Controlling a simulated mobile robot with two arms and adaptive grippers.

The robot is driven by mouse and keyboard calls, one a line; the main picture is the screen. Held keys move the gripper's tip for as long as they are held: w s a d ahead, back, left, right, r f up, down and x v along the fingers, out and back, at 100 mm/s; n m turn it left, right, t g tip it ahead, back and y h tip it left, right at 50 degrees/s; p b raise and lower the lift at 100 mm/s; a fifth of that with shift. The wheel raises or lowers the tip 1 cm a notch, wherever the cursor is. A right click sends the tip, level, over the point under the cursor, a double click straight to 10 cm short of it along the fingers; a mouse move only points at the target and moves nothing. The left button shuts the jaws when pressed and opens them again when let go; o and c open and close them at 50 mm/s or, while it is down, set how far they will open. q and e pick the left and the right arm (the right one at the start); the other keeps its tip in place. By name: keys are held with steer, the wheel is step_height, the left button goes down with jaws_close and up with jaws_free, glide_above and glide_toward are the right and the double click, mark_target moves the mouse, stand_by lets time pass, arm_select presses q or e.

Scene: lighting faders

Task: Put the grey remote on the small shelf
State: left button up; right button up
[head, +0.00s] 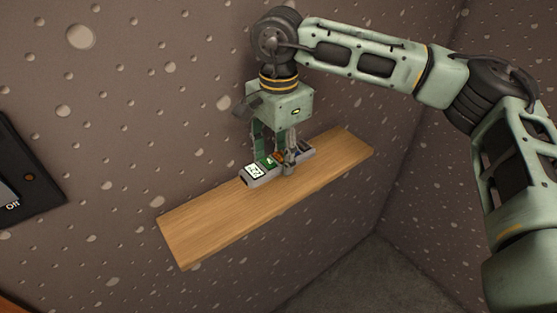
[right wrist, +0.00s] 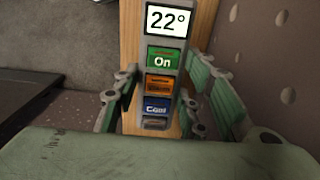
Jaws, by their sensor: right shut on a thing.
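The grey remote (head: 257,174) is at the wooden small shelf (head: 205,232), lying lengthwise along it near the shelf's middle and far part. In the right wrist view the remote (right wrist: 163,42) shows a "22°" display, a green "On" button, an orange button and a blue "Cool" button. My right gripper (head: 276,165) comes down from above and is shut on the remote, with its fingers on either side in the right wrist view (right wrist: 160,100). Whether the remote rests fully on the shelf or hovers just above it, I cannot tell. My left gripper is not in view.
A speckled brown wall (head: 120,130) stands behind the shelf, and another wall (head: 440,190) is to its right. A dark panel marked "Off" (head: 28,170) is on the wall at the left. The near left part of the shelf is bare.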

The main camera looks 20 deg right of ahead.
mark_target(279, 180)
steer(key=shift+w+f, duration=0.15)
steer(key=shift+f, duration=0.05)
step_height(279, 180, down, 3)
steer(key=shift+f+p, duration=0.1)
steer(key=shift+p, duration=0.95)
steer(key=shift+f, duration=0.3)
steer(key=shift+f+b, duration=0.2)
steer(key=shift+b, duration=0.1)
steer(key=o, duration=1.2)
steer(key=shift+r, duration=0.15)
